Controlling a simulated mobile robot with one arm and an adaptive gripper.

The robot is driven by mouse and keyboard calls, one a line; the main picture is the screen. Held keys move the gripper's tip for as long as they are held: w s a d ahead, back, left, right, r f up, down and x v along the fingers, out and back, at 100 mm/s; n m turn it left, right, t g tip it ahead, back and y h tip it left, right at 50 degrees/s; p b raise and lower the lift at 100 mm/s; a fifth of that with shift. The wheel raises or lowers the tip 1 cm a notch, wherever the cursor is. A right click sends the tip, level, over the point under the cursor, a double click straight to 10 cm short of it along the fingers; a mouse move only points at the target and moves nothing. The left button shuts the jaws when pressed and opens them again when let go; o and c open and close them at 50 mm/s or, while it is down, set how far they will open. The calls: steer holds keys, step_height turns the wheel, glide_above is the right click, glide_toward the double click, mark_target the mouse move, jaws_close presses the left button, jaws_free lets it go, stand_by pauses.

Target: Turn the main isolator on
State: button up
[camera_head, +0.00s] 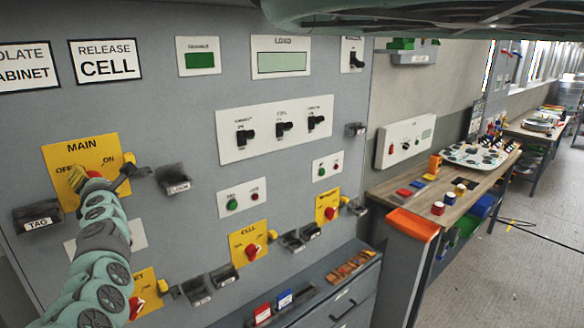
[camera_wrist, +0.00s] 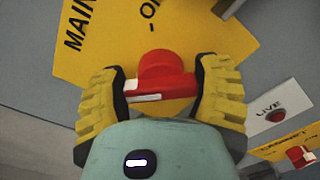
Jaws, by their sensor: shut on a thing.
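The yellow MAIN isolator plate (camera_head: 60,150) is on the grey cabinet face at the left, with OFF at its left and ON at its right. It also shows in the wrist view (camera_wrist: 220,55), turned on its side. My gripper (camera_head: 84,178) is at the plate. In the wrist view my gripper's (camera_wrist: 162,88) yellow fingers are shut on the two ends of the red isolator handle (camera_wrist: 163,68). A white line on the handle points left in that view, toward the MAIN lettering side. The OFF word is hidden there, so I cannot tell the exact setting.
A hasp (camera_head: 130,171) sticks out right of the plate, near a dark LOCK bin (camera_head: 174,182). A TAG bin (camera_head: 38,218) is at the left. The yellow CELL isolator (camera_head: 249,243) is lower right.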

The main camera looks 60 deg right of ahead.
steer(key=m+p, duration=0.1)
steer(key=m, duration=0.3)
steer(key=shift+m, duration=0.4)
steer(key=m+p, duration=0.1)
steer(key=m, duration=0.3)
steer(key=shift+f+m+p, duration=0.1)
steer(key=shift+m+p, duration=0.2)
steer(key=shift+p, duration=0.1)
steer(key=m+p, duration=0.2)
steer(key=m, duration=0.3)
steer(key=shift+a+f+m+p, duration=0.15)
steer(key=shift+m+p, duration=0.55)
steer(key=shift+m, duration=0.8)
steer(key=o, duration=1.2)
steer(key=shift+f, duration=0.1)
steer(key=shift+s, duration=0.1)
